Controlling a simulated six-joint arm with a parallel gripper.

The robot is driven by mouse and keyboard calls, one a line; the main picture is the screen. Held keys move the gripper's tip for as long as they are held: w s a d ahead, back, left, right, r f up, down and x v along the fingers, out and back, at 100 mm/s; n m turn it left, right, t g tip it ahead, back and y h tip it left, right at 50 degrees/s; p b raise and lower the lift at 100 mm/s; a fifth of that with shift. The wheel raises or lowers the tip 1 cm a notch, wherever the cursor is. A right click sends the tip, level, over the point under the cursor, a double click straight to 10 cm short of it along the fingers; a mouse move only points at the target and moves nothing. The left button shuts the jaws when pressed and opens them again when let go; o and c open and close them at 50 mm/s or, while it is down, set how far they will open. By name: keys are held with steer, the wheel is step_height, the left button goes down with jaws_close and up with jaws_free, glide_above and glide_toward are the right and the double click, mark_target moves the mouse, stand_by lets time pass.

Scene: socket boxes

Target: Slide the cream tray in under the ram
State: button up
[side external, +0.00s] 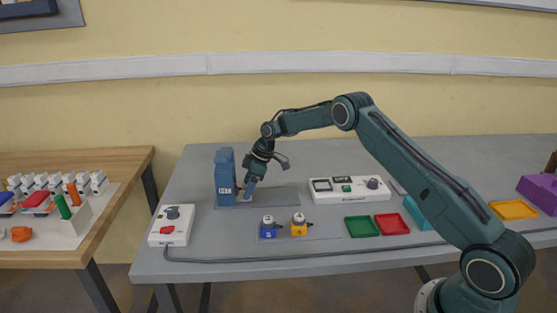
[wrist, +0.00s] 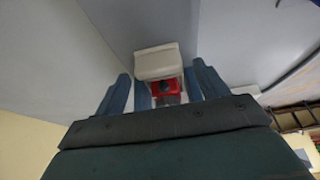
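The blue press (side external: 226,178) that holds the ram stands on a grey plate (side external: 275,197) at the left of the table. My gripper (side external: 248,192) is low, just right of the press and close to its base. In the wrist view a cream block (wrist: 158,62), which looks like the cream tray, lies just past my fingertips (wrist: 167,90). A red part (wrist: 164,87) with a dark blue spot shows between the fingers. The fingers are apart; I cannot tell whether they touch anything. In the side view my gripper and the press hide the tray.
A white box with a red switch (side external: 171,226) stands front left. Blue (side external: 268,233) and yellow (side external: 299,229) socket boxes stand in front of the plate. A white meter panel (side external: 349,190), green tray (side external: 362,226) and red tray (side external: 392,223) lie to the right. A cable runs along the front.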

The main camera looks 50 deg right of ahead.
steer(key=shift+s+r, duration=0.1)
steer(key=shift+r, duration=0.05)
steer(key=v, duration=1.3)
steer(key=shift+r, duration=0.25)
steer(key=shift+d, duration=0.1)
